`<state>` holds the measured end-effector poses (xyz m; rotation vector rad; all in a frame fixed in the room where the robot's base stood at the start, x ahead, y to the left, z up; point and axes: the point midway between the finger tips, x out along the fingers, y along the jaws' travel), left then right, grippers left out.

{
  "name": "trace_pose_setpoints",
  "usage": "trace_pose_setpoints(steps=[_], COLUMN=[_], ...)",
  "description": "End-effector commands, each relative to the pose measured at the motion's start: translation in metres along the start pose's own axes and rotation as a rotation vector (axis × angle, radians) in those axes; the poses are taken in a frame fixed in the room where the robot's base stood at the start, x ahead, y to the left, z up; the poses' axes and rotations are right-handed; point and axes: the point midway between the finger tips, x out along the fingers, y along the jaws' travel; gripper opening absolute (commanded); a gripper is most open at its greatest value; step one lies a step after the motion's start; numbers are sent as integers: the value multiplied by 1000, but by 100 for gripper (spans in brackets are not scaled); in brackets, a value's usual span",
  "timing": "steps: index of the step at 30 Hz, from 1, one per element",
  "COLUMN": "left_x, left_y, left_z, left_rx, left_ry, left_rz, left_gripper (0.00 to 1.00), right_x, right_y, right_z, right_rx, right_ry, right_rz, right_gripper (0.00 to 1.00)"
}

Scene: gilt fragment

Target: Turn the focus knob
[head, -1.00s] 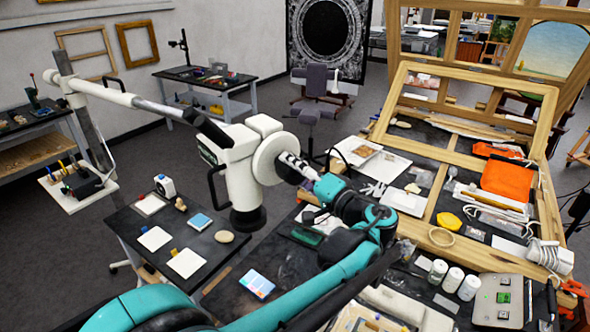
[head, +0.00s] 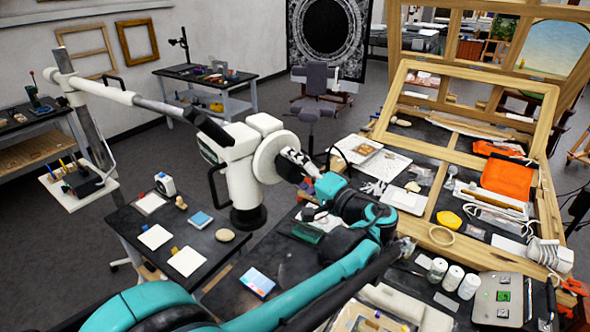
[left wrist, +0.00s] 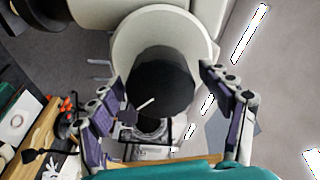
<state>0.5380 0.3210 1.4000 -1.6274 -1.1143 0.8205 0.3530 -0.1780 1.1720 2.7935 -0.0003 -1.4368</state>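The microscope (head: 240,172) is a white body with a black lower lens, hung on a boom arm. A large white round housing (head: 268,160) is on its side facing my left arm. In the left wrist view, a dark round knob (left wrist: 160,85) with a short white mark sits inside the white ring. My left gripper (head: 296,160) is at this housing. In the left wrist view the left gripper's fingers (left wrist: 168,92) are spread on either side of the knob, with gaps visible. Contact cannot be told. My right gripper is not seen.
A dark side table (head: 228,258) with cards and small items stands below the microscope. The right workbench holds a wooden frame (head: 437,190), an orange tray (head: 508,180) and white jars (head: 453,279). The boom pole (head: 92,125) stands at left.

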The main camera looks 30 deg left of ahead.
Motion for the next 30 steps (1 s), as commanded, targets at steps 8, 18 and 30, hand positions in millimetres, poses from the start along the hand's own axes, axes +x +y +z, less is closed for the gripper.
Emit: trace_pose_setpoints(steps=[8,18,30], left_x=[-13,-85,-120], left_y=[0,1,0], left_z=[-1,-1,0], left_rx=[0,0,0], left_ry=[3,6,0], left_rz=[1,2,0], left_gripper=[79,79,79], right_x=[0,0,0], right_y=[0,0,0], right_z=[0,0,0], right_rx=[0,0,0], right_ry=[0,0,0], right_rz=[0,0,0], right_gripper=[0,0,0])
